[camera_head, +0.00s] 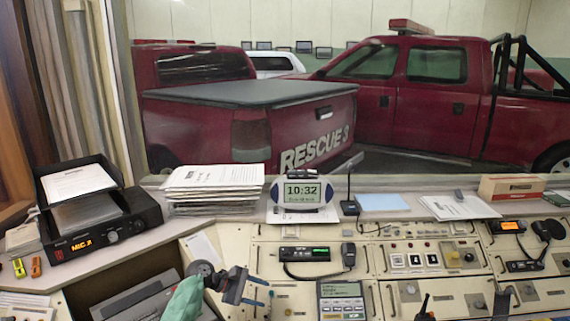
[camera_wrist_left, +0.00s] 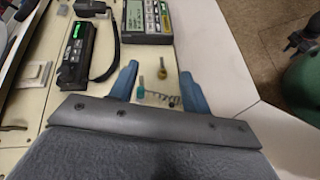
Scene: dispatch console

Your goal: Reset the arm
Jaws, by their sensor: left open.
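My left arm comes in from the lower left in the head view, with a green sleeve over part of it. My left gripper (camera_head: 264,292) is over the front left of the cream console (camera_head: 263,265), its fingers pointing right. In the left wrist view its two blue fingers (camera_wrist_left: 157,80) are spread apart with nothing held between them. Beyond and between them, a small brass knob (camera_wrist_left: 187,77), a small teal-and-grey part and a dark coiled piece show on the panel.
A keypad unit (camera_head: 341,300) lies right of the gripper. A radio (camera_head: 304,254) with handset sits behind it. A paper stack (camera_head: 212,188), a clock reading 10:32 (camera_head: 302,192) and a black tray unit (camera_head: 95,215) stand farther back. Floor shows at right in the wrist view.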

